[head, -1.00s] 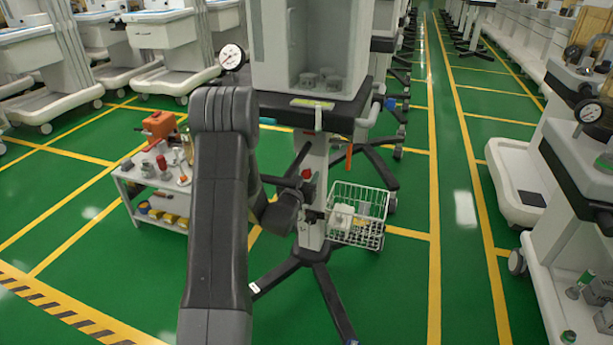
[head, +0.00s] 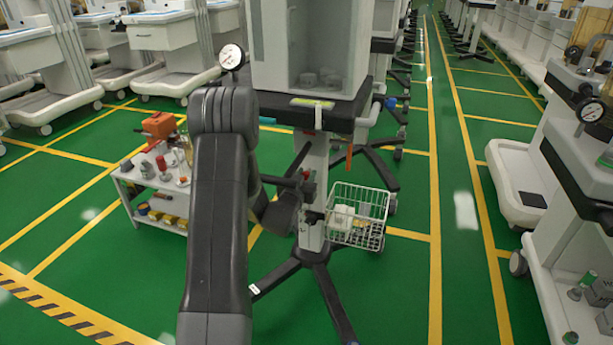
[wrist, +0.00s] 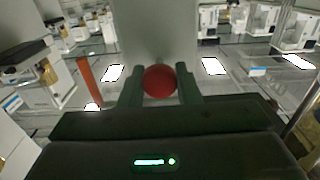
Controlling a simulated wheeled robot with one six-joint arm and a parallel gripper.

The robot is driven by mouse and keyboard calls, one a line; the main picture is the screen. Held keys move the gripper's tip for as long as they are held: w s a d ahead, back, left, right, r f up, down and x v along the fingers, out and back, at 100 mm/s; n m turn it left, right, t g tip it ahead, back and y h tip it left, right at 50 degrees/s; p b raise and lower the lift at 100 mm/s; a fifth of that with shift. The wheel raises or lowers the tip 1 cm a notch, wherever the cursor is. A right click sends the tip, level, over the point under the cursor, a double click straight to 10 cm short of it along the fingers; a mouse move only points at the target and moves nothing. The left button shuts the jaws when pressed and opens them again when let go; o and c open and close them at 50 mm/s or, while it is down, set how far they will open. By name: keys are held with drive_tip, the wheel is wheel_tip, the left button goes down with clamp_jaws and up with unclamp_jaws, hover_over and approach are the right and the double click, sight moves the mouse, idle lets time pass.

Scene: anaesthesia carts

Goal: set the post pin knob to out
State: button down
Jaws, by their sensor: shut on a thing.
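The post pin knob is a round red knob (wrist: 160,81) on the grey upright post (head: 313,205). In the wrist view my gripper (wrist: 161,88) has its two dark fingers on either side of the knob, shut on it. In the head view the red knob (head: 308,174) shows only partly beside my wrist, and the fingertips are too small to make out there. How far the pin stands out of the post cannot be told, since the knob hides it.
A white wire basket (head: 357,217) hangs on the post's right side. A dark-edged shelf (head: 318,113) with a clear-fronted cabinet is above. A small white trolley (head: 155,192) with tools stands to the left. Dark base legs (head: 335,305) spread over the green floor.

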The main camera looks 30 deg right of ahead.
drive_tip(key=shift+v, duration=0.8)
drive_tip(key=c, duration=1.1)
unclamp_jaws()
drive_tip(key=p+v, duration=0.1)
drive_tip(key=v, duration=1.2)
drive_tip(key=shift+s+a, duration=0.2)
drive_tip(key=shift+a, duration=0.1)
drive_tip(key=x, duration=1.5)
drive_tip(key=shift+s+r, duration=0.1)
drive_tip(key=shift+r, duration=0.05)
drive_tip(key=shift+w+d, duration=0.4)
drive_tip(key=shift+d, duration=0.1)
